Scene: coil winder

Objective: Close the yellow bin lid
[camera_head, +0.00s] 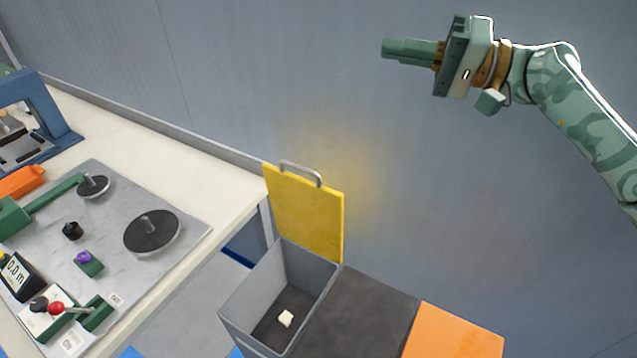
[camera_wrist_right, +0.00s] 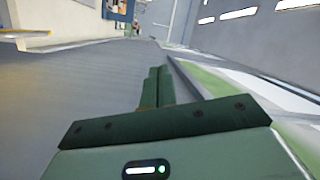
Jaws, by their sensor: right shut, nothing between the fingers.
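The yellow bin lid (camera_head: 305,212) stands upright, open, at the back of a grey bin (camera_head: 247,300) in the head view. It has a grey handle (camera_head: 301,172) on its top edge. A small white object (camera_head: 286,318) lies in the bin. My right gripper (camera_head: 394,48) is shut and empty, raised above and to the right of the lid, pointing left, well apart from it. Its closed fingers also show in the right wrist view (camera_wrist_right: 157,88). A yellow edge with a grey bar (camera_wrist_right: 22,34) shows at the upper left there, perhaps the lid. My left gripper is not in view.
A dark grey lid (camera_head: 365,312) and an orange lid (camera_head: 455,334) lie flat to the right of the open bin. The white workbench (camera_head: 215,165) with a coil winder (camera_head: 140,225) stands on the left. A blue-grey wall (camera_head: 300,90) is behind. The space between gripper and lid looks clear.

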